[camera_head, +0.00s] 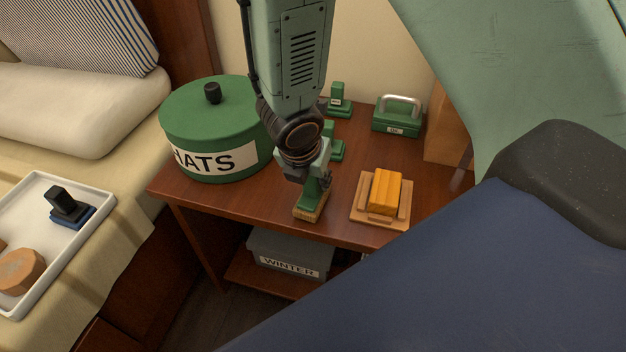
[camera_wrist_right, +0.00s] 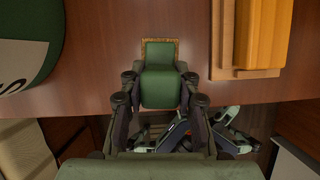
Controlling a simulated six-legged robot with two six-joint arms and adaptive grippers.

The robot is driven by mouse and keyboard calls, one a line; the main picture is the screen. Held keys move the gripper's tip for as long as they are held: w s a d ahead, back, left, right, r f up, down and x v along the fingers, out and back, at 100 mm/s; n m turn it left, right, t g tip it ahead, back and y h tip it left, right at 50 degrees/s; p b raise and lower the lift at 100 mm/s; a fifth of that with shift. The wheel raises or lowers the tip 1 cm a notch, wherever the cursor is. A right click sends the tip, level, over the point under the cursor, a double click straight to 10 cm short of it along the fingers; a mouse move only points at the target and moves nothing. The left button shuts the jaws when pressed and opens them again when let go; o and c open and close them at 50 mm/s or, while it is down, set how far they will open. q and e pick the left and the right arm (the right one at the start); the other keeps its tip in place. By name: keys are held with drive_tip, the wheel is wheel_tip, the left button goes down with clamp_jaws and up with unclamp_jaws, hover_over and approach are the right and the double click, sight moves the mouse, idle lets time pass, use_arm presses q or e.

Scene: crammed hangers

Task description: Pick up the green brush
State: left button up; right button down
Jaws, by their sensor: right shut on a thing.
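The green brush (camera_head: 313,198) has a green upright handle, a green block and a tan bristle base. It is near the front edge of the brown nightstand, upright, with its base at or very close to the top. It also shows in the right wrist view (camera_wrist_right: 160,60), between the fingers. My right gripper (camera_head: 318,178) comes down from above and is shut on the brush's handle; its fingers also show in the wrist view (camera_wrist_right: 160,90). The fingers partly hide the handle. My left gripper is not in view.
A grey WINTER box (camera_head: 288,255) sits below. A white tray (camera_head: 105,203) lies left.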

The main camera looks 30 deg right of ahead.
wheel_tip(320, 180, up, 9)
drive_tip(key=p, duration=0.7)
drive_tip(key=shift+r, duration=0.2)
drive_tip(key=c, duration=1.5)
unclamp_jaws()
clamp_jaws()
